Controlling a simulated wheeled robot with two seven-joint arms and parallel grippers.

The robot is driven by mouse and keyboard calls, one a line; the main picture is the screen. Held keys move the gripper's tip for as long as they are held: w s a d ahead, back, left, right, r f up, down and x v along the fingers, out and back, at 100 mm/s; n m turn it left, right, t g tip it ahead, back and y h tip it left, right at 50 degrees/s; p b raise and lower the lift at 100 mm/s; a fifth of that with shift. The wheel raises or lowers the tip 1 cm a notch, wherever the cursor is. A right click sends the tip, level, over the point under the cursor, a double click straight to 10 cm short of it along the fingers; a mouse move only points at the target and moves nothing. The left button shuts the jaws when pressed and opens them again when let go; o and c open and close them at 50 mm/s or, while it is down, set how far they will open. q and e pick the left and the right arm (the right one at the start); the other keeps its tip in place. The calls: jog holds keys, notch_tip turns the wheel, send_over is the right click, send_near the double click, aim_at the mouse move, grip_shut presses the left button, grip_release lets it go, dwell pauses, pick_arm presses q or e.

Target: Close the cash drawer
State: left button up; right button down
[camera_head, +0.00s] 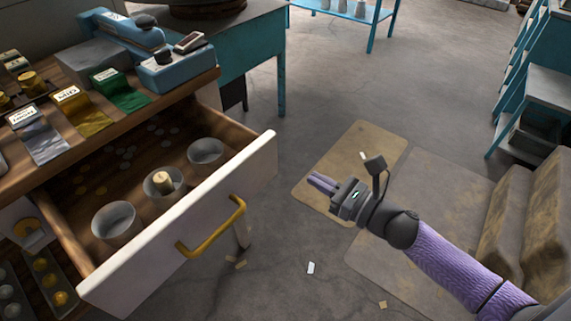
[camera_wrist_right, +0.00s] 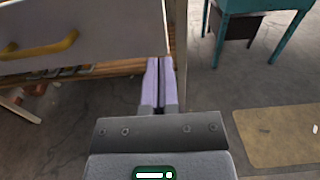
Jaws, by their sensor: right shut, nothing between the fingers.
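The cash drawer (camera_head: 190,235) is pulled out from under the wooden counter, with a white front and a yellow handle (camera_head: 212,229). Three round cups (camera_head: 113,221) stand inside it, with loose coins on its floor. The drawer front (camera_wrist_right: 100,35) and yellow handle (camera_wrist_right: 40,46) also show at the upper left of the right wrist view. My right gripper (camera_head: 317,183) is shut and empty, to the right of the drawer front and apart from it in the head view. Its fingers (camera_wrist_right: 160,82) point ahead in the right wrist view. My left gripper is not in view.
The counter (camera_head: 185,90) holds a blue device (camera_head: 175,68) and several cloth samples. A teal table (camera_head: 250,55) stands behind it. A tan mat (camera_head: 355,160) lies under my right gripper, and steps or sacks (camera_head: 545,215) stand at right. Small scraps (camera_head: 311,267) lie on the open floor.

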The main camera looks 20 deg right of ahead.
aim_at(276, 157)
jog(key=b+x, duration=0.1)
jog(key=x, duration=0.6)
jog(key=shift+w+a+f+b, duration=0.1)
jog(key=shift+w+b, duration=0.1)
jog(key=shift+b, duration=0.1)
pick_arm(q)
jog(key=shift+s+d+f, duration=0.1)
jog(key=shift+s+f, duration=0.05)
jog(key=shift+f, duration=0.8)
pick_arm(e)
jog(key=shift+w+a, duration=0.15)
jog(key=shift+w, duration=0.15)
